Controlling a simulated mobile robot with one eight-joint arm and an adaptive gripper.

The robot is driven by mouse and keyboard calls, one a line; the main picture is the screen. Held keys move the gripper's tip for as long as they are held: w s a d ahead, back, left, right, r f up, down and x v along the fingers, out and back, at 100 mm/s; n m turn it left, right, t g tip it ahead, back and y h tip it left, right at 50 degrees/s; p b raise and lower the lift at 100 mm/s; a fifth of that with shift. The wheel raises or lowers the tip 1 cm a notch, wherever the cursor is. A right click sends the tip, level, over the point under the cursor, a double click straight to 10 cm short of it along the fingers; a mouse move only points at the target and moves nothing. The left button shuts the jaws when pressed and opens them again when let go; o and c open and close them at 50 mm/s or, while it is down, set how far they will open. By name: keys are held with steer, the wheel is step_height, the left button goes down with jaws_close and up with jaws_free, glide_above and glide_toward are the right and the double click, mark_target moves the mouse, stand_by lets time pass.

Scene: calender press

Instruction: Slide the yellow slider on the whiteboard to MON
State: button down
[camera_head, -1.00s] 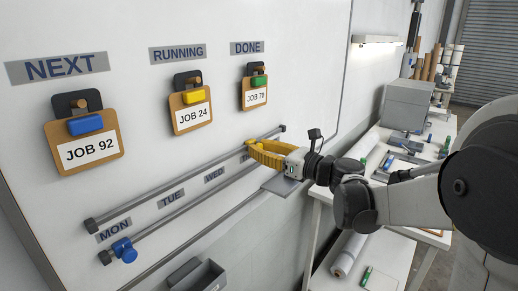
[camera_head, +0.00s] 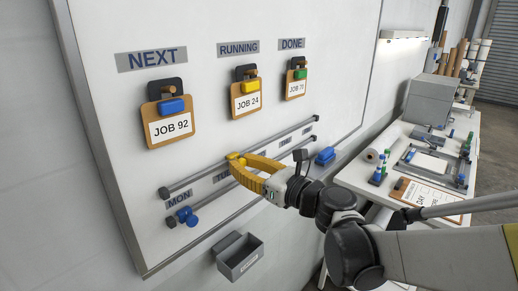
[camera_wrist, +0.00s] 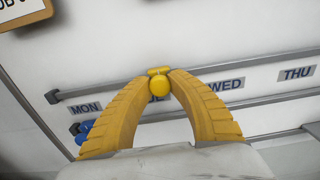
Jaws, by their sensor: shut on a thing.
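The yellow slider (camera_head: 233,156) is on the upper rail of the whiteboard, at the TUE label (camera_head: 222,176), which is partly hidden. My yellow-fingered gripper (camera_head: 241,161) is shut on its knob. In the wrist view the round yellow knob (camera_wrist: 159,86) sits between both fingertips, to the right of the MON label (camera_wrist: 86,107) and left of the WED label (camera_wrist: 226,83). The MON label also shows in the head view (camera_head: 178,199), near the left end of the upper rail (camera_head: 195,179).
A blue slider (camera_head: 187,215) is on the lower rail (camera_head: 222,224), below MON. Job clipboards hang above the rails. A grey bin (camera_head: 240,257) is under the board, and a blue eraser (camera_head: 325,156) lies to the right. The upper rail between slider and MON looks clear.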

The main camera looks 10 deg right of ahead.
steer(key=s+a, duration=0.3)
steer(key=a, duration=0.1)
steer(key=s+a+p, duration=0.1)
steer(key=s+a, duration=0.2)
steer(key=a, duration=0.1)
steer(key=s+a, duration=0.3)
steer(key=a, duration=0.1)
steer(key=shift+s+a, duration=0.2)
steer(key=shift+a, duration=0.15)
steer(key=c, duration=1.2)
jaws_free()
steer(key=shift+s+a, duration=0.1)
steer(key=shift+a, duration=0.05)
steer(key=v, duration=1.2)
